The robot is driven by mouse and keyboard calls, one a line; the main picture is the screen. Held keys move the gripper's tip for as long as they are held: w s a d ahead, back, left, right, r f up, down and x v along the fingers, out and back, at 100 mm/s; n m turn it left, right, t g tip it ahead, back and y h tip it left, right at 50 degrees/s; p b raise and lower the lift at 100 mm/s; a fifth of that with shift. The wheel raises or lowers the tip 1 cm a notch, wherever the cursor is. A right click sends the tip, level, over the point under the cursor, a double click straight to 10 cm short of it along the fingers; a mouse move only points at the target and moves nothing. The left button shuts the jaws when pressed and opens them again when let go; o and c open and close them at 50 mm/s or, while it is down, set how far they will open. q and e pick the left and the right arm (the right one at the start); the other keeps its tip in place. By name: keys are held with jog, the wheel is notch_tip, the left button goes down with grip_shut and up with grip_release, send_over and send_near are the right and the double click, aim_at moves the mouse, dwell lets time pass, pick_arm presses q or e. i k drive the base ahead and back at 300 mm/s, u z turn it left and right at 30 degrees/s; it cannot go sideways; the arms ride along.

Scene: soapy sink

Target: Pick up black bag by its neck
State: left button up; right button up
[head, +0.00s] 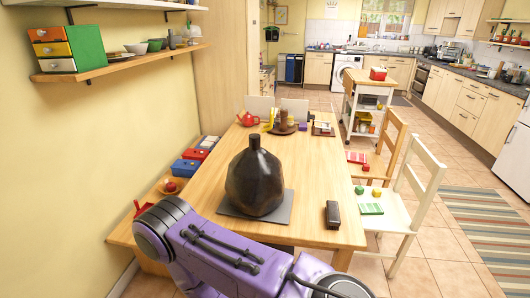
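The black bag (255,182) stands upright on a dark grey square mat (227,210) on the wooden table. It has a bulky, faceted body that narrows to a short neck (254,143) at the top. Nothing touches the neck. A purple arm of mine crosses the bottom of the view in front of the table's near edge, well below and nearer than the bag. Neither of my grippers shows, so I cannot see whether they hold anything.
A small dark case (332,215) lies right of the mat. A red teapot (247,119) and a brown tray (283,129) with jars stand at the table's far end. Chairs (410,205) line the right side. A wall shelf (120,65) hangs upper left. The table's middle is clear.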

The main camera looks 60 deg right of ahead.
aim_at(254, 184)
jog(key=z, duration=0.65)
jog(key=i, duration=0.65)
jog(key=z, duration=0.75)
